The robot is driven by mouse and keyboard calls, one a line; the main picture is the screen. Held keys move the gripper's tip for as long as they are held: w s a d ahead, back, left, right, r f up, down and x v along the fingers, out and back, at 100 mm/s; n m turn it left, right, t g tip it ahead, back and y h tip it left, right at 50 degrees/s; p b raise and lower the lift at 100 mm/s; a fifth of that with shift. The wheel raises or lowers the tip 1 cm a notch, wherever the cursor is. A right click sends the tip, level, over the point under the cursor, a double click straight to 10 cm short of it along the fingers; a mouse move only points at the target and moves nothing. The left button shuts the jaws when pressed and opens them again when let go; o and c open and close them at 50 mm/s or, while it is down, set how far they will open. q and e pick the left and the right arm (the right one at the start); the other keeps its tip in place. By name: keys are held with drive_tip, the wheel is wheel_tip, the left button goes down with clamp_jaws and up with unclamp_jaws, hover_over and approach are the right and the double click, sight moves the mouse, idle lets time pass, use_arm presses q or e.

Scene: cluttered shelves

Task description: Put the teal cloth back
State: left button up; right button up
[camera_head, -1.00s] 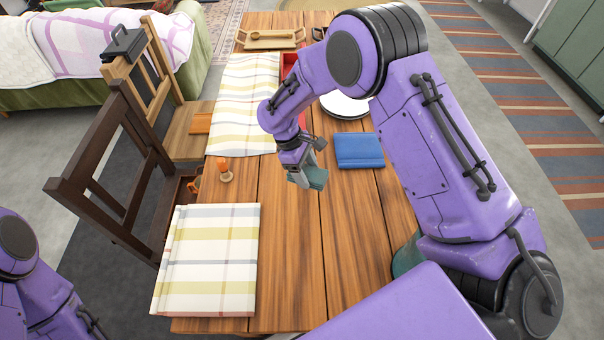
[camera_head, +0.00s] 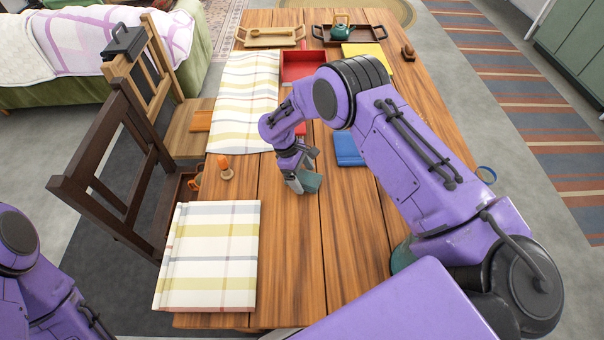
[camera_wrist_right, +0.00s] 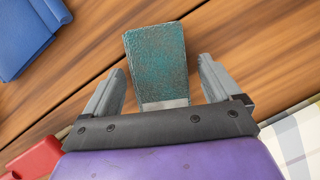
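The teal cloth (camera_head: 312,182) is a small, rough-textured piece low over or on the wooden table, right of the middle plank seams. My right gripper (camera_head: 303,172) is at it. In the right wrist view the cloth (camera_wrist_right: 155,60) lies between the two grey fingers of the gripper (camera_wrist_right: 160,85), with a visible gap on each side. The fingers are spread apart. I cannot tell whether the cloth touches the table. Of my left arm, only links show at the lower left; its gripper is out of view.
A folded blue cloth (camera_head: 347,148) lies beyond the gripper. A plaid cloth (camera_head: 215,250) covers the near left. A red tray (camera_head: 300,62), a dark tray (camera_head: 318,38) with a teapot (camera_head: 340,27) and a yellow cloth (camera_head: 366,52) are farther back. Bare wood surrounds the gripper.

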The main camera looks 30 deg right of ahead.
drive_tip(key=shift+r, duration=0.3)
drive_tip(key=shift+w+a+r, duration=0.1)
drive_tip(key=shift+w+r, duration=0.15)
drive_tip(key=b+v, duration=0.2)
drive_tip(key=v, duration=0.9)
